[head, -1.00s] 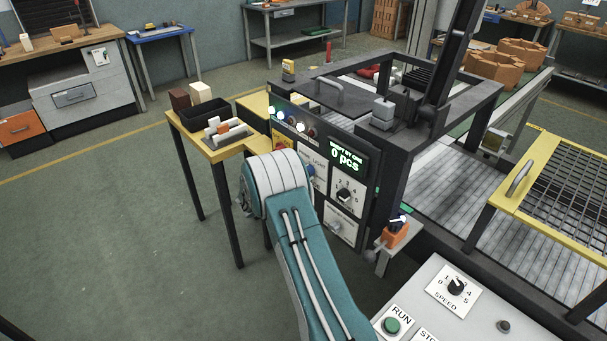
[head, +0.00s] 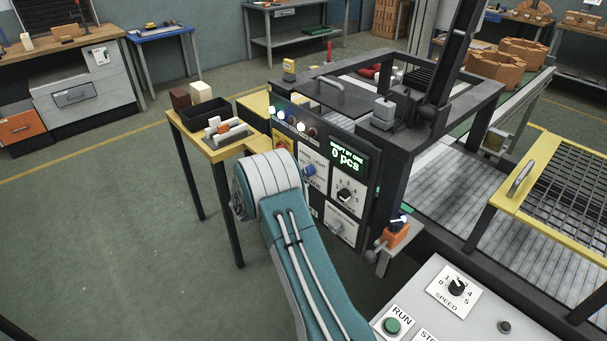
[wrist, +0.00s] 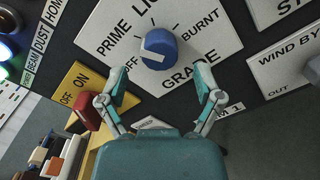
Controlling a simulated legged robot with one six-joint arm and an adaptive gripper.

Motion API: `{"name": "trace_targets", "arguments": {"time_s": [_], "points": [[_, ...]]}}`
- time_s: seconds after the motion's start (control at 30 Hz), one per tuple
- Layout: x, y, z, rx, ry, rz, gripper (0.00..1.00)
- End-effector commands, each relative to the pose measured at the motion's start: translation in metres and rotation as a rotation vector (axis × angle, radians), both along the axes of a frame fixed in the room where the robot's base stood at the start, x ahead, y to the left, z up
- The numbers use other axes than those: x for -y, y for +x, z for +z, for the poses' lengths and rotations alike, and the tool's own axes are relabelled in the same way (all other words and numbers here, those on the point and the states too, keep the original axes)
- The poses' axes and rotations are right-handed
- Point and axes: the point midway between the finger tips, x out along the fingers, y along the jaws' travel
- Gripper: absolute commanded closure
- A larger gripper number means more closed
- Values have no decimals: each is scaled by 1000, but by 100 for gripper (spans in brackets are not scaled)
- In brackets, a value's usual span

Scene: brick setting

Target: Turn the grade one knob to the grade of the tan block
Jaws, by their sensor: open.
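The blue grade knob (wrist: 158,48) sits on a white plate marked PRIME, LIGHT, BURNT, OFF and GRADE, large in the wrist view. Its white pointer mark faces left, towards the OFF and PRIME side. The knob also shows in the head view (head: 309,170), just right of my arm. My gripper (wrist: 160,78) is open, its two fingers apart on either side just below the knob, with nothing between them. In the head view my arm hides the gripper. A pale tan block (head: 201,92) stands beside a dark brown block (head: 180,99) on the yellow side table.
The black control panel (head: 362,205) carries a display reading 0 pcs, another dial and several lamps. In the wrist view a red lever (wrist: 87,111) on a yellow plate is close to the left finger. The yellow side table (head: 245,148) holds a black tray (head: 207,133).

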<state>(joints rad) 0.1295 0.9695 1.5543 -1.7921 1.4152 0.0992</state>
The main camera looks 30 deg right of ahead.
Motion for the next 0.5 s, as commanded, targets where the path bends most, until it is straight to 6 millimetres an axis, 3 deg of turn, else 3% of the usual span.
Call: {"name": "trace_targets", "arguments": {"time_s": [0.3,0.5], "points": [[-68,-8,-1,-2,-1,4,16],[-92,-12,-1,-2,-1,2,16]]}}
